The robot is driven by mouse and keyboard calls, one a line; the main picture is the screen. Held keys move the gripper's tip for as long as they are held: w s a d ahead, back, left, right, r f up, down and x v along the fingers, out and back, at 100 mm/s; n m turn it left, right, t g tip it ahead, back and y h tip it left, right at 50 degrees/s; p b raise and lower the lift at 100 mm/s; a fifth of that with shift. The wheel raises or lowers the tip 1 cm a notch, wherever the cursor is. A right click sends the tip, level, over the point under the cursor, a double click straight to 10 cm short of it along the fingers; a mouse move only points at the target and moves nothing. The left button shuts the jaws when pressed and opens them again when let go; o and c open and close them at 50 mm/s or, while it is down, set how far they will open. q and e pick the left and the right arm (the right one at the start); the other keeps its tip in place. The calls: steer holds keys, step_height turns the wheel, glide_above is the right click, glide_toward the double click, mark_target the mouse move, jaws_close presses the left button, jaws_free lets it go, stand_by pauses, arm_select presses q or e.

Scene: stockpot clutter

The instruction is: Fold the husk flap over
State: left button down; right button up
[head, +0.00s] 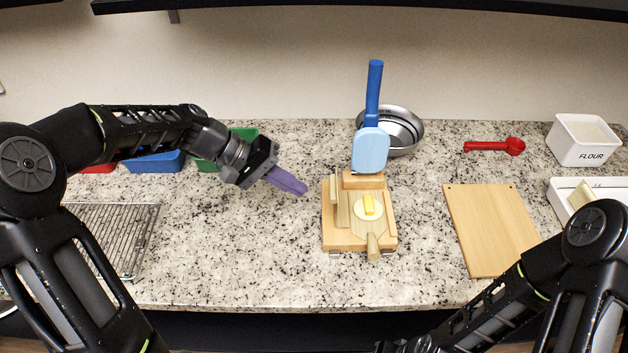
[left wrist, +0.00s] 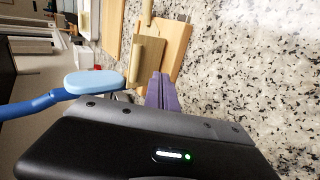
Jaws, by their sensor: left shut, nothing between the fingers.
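A tan husk (head: 372,228) lies on a small wooden stand (head: 388,196), its narrow tail reaching over the front edge. A pale round of dough with a yellow piece (head: 369,204) sits on it. A tan flap (head: 343,210) stands up along the husk's left side; it also seems to show in the left wrist view (left wrist: 148,52). My left gripper (head: 300,189) has purple fingers, shut and empty, left of the stand and apart from it. My right arm enters at the lower right; its fingers are not visible.
A blue spatula (head: 371,140) stands upright behind the stand, before a steel bowl (head: 408,128). A cutting board (head: 490,228), red scoop (head: 490,147) and flour bin (head: 583,141) are to the right. A wire rack (head: 110,235) is at left. Counter between rack and stand is clear.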

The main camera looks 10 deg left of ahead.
arm_select(q)
steer(key=d, duration=0.2)
steer(key=w+d+p, duration=0.1)
steer(key=d, duration=0.1)
steer(key=shift+r, duration=0.15)
steer(key=shift+d+r, duration=0.15)
